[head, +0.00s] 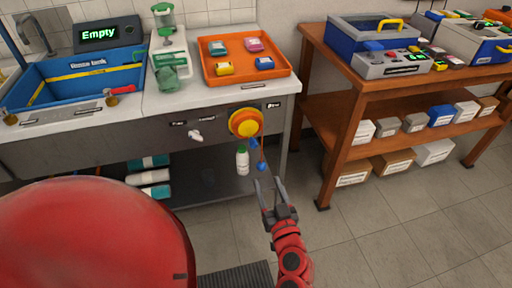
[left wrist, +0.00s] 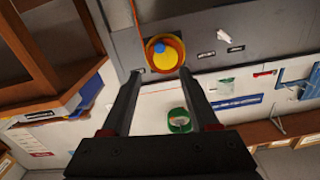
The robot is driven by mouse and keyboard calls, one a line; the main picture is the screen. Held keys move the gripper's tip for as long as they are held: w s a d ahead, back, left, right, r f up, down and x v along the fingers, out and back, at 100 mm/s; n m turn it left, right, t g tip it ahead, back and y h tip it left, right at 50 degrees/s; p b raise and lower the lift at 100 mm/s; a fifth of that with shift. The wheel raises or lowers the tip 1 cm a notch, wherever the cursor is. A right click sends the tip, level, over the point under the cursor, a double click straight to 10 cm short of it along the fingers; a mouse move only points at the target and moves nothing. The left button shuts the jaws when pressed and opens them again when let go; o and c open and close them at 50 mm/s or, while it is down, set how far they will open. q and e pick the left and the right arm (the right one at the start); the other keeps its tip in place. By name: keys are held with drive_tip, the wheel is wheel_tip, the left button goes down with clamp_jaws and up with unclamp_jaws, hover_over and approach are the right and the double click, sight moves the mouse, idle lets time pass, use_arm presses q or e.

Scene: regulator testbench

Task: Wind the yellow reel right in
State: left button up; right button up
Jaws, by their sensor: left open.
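The yellow reel (head: 246,122) is a round disc with an orange rim on the grey front panel of the bench. A thin orange cord (head: 263,150) runs down from it, with small blue pieces (head: 261,167) near it. My left gripper (head: 270,184) is open and empty, below and a little right of the reel, apart from it. In the left wrist view the reel (left wrist: 172,58) shows just beyond the gap between the open fingertips (left wrist: 160,73), with a blue knob-like piece (left wrist: 160,47) over its face. My right gripper is not in view.
A white bottle with a green cap (head: 242,161) is just below the reel. A white tap-like handle (head: 195,135) sticks out left of it. An orange tray (head: 220,83) is on the bench above. A wooden shelf table (head: 325,120) stands to the right; the floor between is clear.

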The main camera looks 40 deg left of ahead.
sight(254, 147)
use_arm(q)
drive_tip(key=p+x, duration=0.1)
drive_tip(key=x, duration=1.5)
drive_tip(key=shift+w, duration=0.1)
drive_tip(key=shift+c, duration=0.3)
clamp_jaws()
